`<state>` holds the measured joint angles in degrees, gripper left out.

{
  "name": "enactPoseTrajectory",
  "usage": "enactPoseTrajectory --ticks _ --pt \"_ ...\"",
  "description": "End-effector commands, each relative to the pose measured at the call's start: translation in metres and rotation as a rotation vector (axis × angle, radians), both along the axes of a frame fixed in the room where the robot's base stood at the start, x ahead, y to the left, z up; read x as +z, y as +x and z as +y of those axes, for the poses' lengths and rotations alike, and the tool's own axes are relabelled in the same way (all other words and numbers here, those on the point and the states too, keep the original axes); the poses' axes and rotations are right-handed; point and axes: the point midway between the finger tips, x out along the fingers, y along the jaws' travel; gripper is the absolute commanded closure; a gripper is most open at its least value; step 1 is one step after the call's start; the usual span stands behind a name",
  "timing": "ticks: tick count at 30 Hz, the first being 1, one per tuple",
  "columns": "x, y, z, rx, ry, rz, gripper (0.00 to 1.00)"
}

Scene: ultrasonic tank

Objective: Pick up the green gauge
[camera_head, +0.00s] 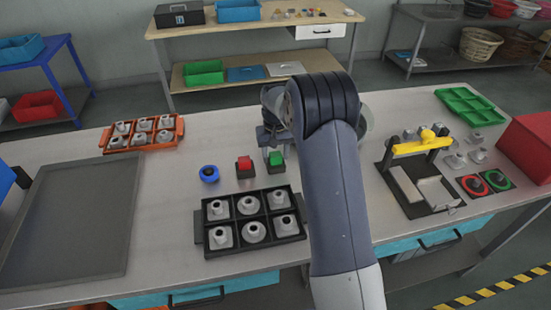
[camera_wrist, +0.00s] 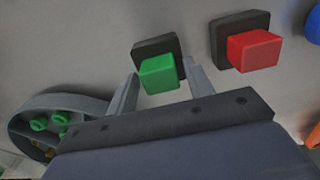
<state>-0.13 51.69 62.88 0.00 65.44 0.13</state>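The green gauge (camera_head: 276,158) is a small green block with a dark base, on the grey bench behind the black tray. In the wrist view the green gauge (camera_wrist: 158,75) shows between the two fingers of my gripper (camera_wrist: 161,70). The fingers are apart, one on each side of the green block, with a gap visible on the right. I cannot tell whether the left finger touches it. In the head view my gripper (camera_head: 270,136) is just behind and above the gauge, partly hidden by my arm.
The black tray (camera_head: 200,232) of grey parts lies in front. An orange tray (camera_head: 106,140) is at the left. A yellow-handled fixture (camera_head: 420,146) stands at the right.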

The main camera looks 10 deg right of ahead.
Motion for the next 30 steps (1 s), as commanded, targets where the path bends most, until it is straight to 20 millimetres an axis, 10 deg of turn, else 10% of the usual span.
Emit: enactPoseTrajectory --ticks 14,23,30 --pt "0.001 0.0 0.0 0.0 0.0 -0.001 0.89" --pt "0.007 0.001 0.0 0.0 0.0 -0.004 0.89" --pt "0.052 0.001 0.0 0.0 0.0 -0.007 0.89"
